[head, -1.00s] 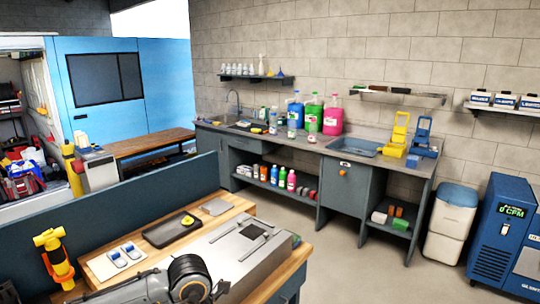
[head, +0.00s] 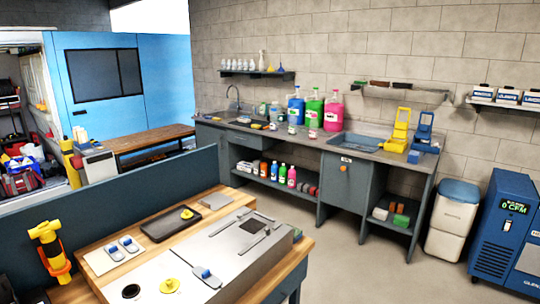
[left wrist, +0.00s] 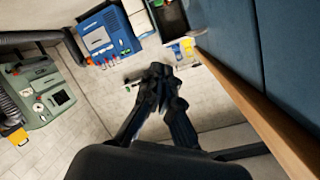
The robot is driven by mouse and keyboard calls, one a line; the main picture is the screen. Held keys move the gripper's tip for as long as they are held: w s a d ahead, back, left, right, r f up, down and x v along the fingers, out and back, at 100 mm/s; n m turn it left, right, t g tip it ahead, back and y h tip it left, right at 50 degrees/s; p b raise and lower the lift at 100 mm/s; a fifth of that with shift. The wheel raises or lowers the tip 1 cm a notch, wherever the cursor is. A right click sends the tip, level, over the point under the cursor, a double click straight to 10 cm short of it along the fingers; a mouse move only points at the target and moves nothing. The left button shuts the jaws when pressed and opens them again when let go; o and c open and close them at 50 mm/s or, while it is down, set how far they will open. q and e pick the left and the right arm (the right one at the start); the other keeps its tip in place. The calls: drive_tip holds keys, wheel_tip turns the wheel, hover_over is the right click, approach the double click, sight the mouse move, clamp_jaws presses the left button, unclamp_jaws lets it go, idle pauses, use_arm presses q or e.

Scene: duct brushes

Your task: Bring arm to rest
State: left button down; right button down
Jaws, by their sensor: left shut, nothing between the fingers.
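My left gripper (left wrist: 163,78) shows in the left wrist view, with its dark fingers together and nothing between them. It hangs over the pale floor (left wrist: 200,105), beside the wooden edge of a bench (left wrist: 262,115) and apart from it. In the head view neither gripper shows. The workbench there holds a grey metal duct panel (head: 215,245) with a dark round hole (head: 131,291), a yellow round piece (head: 170,285) and a blue-and-grey piece (head: 206,277) on it. Two more blue-and-grey pieces (head: 128,243) lie on a white board. A dark tray (head: 160,228) holds a yellow piece (head: 187,213).
A yellow tool (head: 48,245) stands at the workbench's left, by a low dark partition (head: 120,205). A blue machine (head: 503,225) and white bin (head: 452,220) stand right. The floor between is clear.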

use_arm(q)
drive_tip(key=s+a+f+n+g+y, duration=0.2)
drive_tip(key=s+a+f+n+y, duration=0.3)
drive_tip(key=s+f, duration=0.6)
drive_tip(key=s+a+f+n+g+y, duration=0.2)
drive_tip(key=s+a+f+n+y, duration=0.15)
drive_tip(key=s+a+f, duration=0.65)
drive_tip(key=s+f+n+g, duration=0.2)
drive_tip(key=s+f, duration=0.3)
drive_tip(key=s, duration=0.7)
drive_tip(key=s+f+n+g+y+b, duration=0.1)
drive_tip(key=s+f+n+g, duration=0.2)
drive_tip(key=s, duration=1)
wheel_tip(320, 180, down, 3)
drive_tip(key=shift+s+r+g, duration=0.15)
drive_tip(key=shift+s+g, duration=0.1)
drive_tip(key=shift+g, duration=0.55)
